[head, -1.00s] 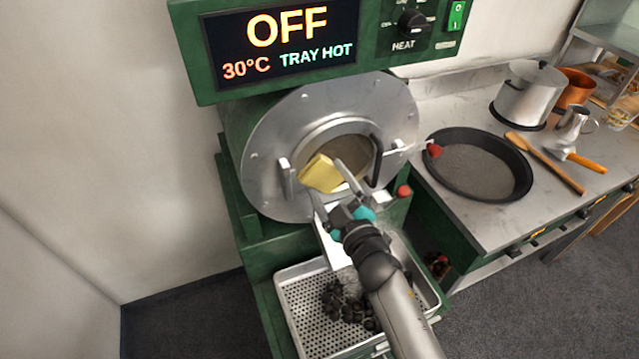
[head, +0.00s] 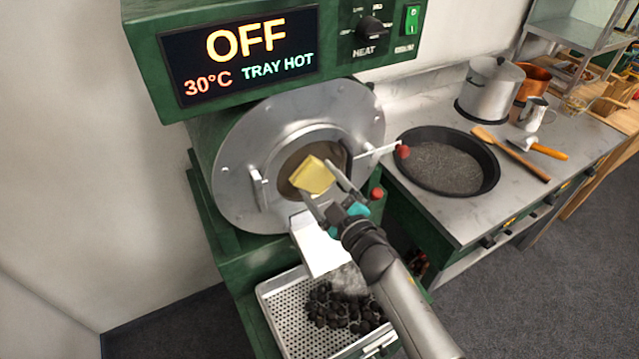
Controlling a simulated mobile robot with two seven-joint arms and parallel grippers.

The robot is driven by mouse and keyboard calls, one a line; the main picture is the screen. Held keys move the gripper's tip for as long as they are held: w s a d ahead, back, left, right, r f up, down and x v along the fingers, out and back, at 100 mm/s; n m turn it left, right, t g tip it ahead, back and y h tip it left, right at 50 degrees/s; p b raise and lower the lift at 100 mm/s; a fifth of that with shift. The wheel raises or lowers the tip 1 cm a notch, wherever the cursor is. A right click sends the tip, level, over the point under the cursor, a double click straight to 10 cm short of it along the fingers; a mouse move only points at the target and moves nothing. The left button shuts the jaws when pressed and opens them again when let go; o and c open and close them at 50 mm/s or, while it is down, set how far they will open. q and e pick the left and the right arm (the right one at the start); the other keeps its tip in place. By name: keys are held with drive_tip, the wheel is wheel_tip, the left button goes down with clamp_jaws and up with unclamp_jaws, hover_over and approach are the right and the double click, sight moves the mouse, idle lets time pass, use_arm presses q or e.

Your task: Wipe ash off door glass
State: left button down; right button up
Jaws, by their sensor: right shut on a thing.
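The round door glass (head: 291,163) is set in the middle of the grey metal drum door (head: 237,165) and looks brownish and dull. My right gripper (head: 319,180) is shut on a yellow cloth or sponge (head: 312,175) and holds it in front of the glass. The pad covers the middle and lower part of the glass. I cannot tell whether it touches the glass. Ash on the glass is too small to make out. My left gripper is not in view.
A door handle (head: 259,188) and a red-knobbed lever (head: 402,152) stick out. A black pan (head: 490,186) and a pot (head: 487,92) stand on the right counter.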

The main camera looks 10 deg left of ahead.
drive_tip(key=shift+s+a, duration=0.65)
drive_tip(key=shift+a, duration=0.3)
drive_tip(key=shift+s+a, duration=0.65)
drive_tip(key=shift+a, duration=0.35)
drive_tip(key=shift+s+a, duration=0.65)
drive_tip(key=shift+a, duration=0.3)
drive_tip(key=shift+d, duration=0.1)
drive_tip(key=p, duration=0.3)
approach(282, 184)
drive_tip(key=shift+w+f, duration=0.1)
drive_tip(key=shift+p+v, duration=0.3)
drive_tip(key=shift+v, duration=1.2)
